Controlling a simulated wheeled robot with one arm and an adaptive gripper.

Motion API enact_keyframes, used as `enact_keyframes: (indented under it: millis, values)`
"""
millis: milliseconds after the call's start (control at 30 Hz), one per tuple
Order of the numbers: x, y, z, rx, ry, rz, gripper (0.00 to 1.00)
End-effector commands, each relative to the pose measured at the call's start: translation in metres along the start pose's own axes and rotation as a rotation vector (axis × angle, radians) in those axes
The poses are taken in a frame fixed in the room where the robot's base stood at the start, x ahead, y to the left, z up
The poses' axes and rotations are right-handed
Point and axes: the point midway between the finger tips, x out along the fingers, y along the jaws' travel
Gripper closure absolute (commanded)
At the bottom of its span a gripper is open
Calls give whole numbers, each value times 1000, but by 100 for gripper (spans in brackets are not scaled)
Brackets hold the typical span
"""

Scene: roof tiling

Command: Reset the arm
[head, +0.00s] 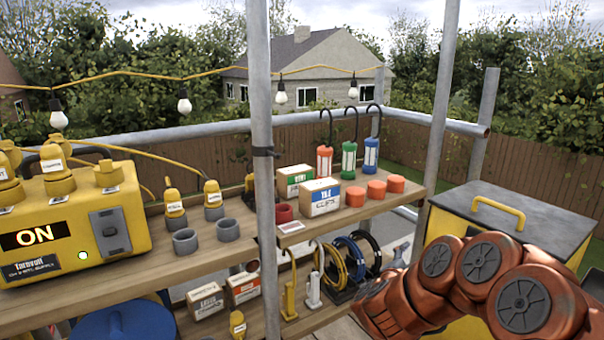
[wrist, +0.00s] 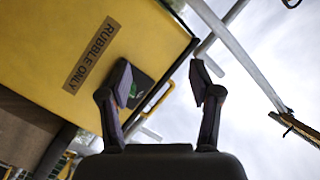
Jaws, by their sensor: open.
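My orange arm (head: 480,285) reaches in from the lower right in the head view, in front of the yellow bin. My gripper (wrist: 160,80) shows in the wrist view with its two dark fingers spread apart and nothing between them. The gripper does not show clearly in the head view. The wrist view looks up past a yellow bin side labelled RUBBLE ONLY (wrist: 92,52) toward poles and grey sky.
A yellow power box (head: 70,235) reading ON stands at left on a wooden shelf (head: 180,262). Scaffold poles (head: 262,170) rise in front. Lanterns (head: 348,158), boxes and cable coils sit on the shelves. A lidded yellow bin (head: 515,215) stands at right.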

Motion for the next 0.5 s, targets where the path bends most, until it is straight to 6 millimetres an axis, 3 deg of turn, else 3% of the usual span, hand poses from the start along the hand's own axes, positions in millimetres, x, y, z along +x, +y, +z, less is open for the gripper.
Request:
enact_keyframes:
  millis: [200,500]
  values:
    - [-32,-45,40,-39,-291,-98,37]
    - [-107,-74,81,-192,-665,-210,37]
